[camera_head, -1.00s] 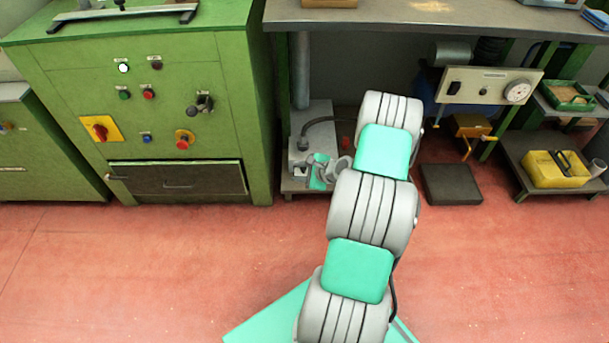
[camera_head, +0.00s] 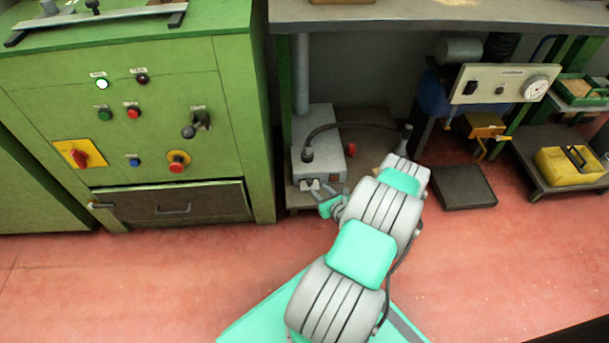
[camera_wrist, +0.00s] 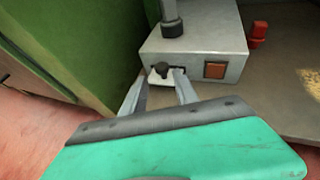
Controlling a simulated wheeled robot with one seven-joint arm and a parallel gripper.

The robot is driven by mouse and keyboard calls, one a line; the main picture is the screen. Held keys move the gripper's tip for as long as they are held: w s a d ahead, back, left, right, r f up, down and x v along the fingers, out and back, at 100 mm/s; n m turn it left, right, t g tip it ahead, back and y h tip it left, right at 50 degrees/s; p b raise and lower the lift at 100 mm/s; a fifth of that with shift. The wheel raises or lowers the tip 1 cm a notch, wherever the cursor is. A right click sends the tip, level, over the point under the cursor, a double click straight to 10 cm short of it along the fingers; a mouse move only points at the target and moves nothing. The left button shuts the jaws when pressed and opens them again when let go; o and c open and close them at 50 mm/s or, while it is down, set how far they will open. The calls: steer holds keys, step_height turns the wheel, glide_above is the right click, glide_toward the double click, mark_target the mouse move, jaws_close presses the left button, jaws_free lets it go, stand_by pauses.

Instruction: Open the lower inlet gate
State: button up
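A grey box (camera_head: 318,147) stands on a low shelf under the bench. In the wrist view, the grey box (camera_wrist: 195,45) has a small pale plate with a dark knob (camera_wrist: 160,69) low on its front, and an orange-brown square (camera_wrist: 214,70) to the right. I cannot tell for certain whether this fitting is the lower inlet gate. My gripper (camera_wrist: 157,80) is open, its two fingers apart just in front of the plate and knob. Contact cannot be told. In the head view my gripper (camera_head: 311,185) is small, at the box's front lower edge.
A green machine (camera_head: 130,130) with buttons and a dark lower drawer (camera_head: 170,203) stands close on the left. A hose rises from the box top. A red fitting (camera_head: 351,150) is beside it. A dark mat (camera_head: 458,187) and yellow container (camera_head: 570,167) are right. Red floor in front is clear.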

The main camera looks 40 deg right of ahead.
mark_target(310, 181)
steer(key=b+x, duration=0.2)
steer(key=x, duration=0.4)
steer(key=shift+w+d+f+b, duration=0.15)
steer(key=shift+w+f+b, duration=0.1)
steer(key=shift+f+b, duration=0.15)
steer(key=shift+w+d, duration=0.1)
steer(key=shift+w, duration=0.25)
jaws_close()
stand_by(0.7)
